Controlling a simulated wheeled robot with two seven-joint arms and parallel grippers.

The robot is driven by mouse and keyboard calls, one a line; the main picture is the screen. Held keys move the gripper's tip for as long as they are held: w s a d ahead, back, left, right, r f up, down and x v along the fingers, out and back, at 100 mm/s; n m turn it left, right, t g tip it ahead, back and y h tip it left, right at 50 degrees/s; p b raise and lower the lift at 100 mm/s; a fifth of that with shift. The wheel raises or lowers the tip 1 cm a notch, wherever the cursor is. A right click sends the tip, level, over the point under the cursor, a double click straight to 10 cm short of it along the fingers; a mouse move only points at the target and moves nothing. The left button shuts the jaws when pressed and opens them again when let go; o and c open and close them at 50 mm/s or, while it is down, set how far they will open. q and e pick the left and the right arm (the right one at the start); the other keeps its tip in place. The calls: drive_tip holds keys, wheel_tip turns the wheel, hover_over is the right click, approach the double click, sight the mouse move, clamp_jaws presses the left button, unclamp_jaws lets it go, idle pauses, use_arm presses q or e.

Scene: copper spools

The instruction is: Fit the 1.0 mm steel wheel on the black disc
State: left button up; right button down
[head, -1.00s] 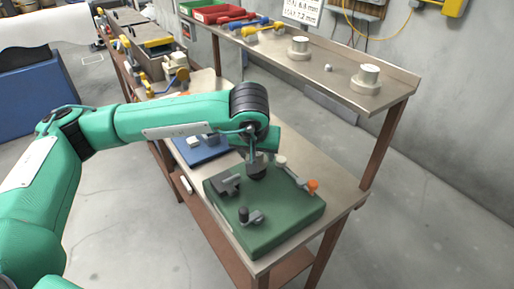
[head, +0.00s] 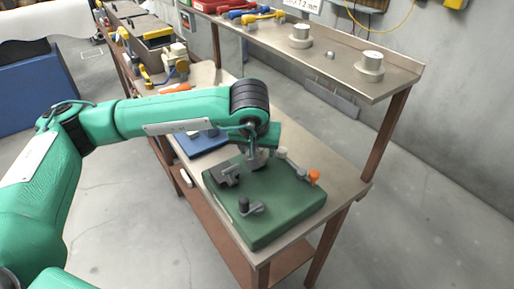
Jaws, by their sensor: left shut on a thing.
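My left gripper (head: 257,156) points down over the back middle of the green machine block (head: 280,215). It is shut on a small grey piece, which looks like the steel wheel, though the fingers and arm hide most of it. The black disc is not clear to see; the gripper covers its spot on the block. I cannot tell whether the held piece touches the disc. My right gripper is out of view.
A black bracket (head: 228,173), a black-knobbed crank (head: 247,207) and an orange knob (head: 314,177) stand up from the block around my gripper. A blue board (head: 203,144) lies behind. A raised shelf (head: 388,82) with pale spools (head: 370,66) runs along the right.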

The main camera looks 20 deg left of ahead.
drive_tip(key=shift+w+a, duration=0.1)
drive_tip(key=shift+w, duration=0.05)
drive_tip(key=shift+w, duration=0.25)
use_arm(q)
drive_tip(key=shift+f+b, duration=0.25)
drive_tip(key=shift+b, duration=0.15)
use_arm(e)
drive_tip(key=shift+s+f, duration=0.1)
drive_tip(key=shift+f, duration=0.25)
use_arm(q)
drive_tip(key=o, duration=1.1)
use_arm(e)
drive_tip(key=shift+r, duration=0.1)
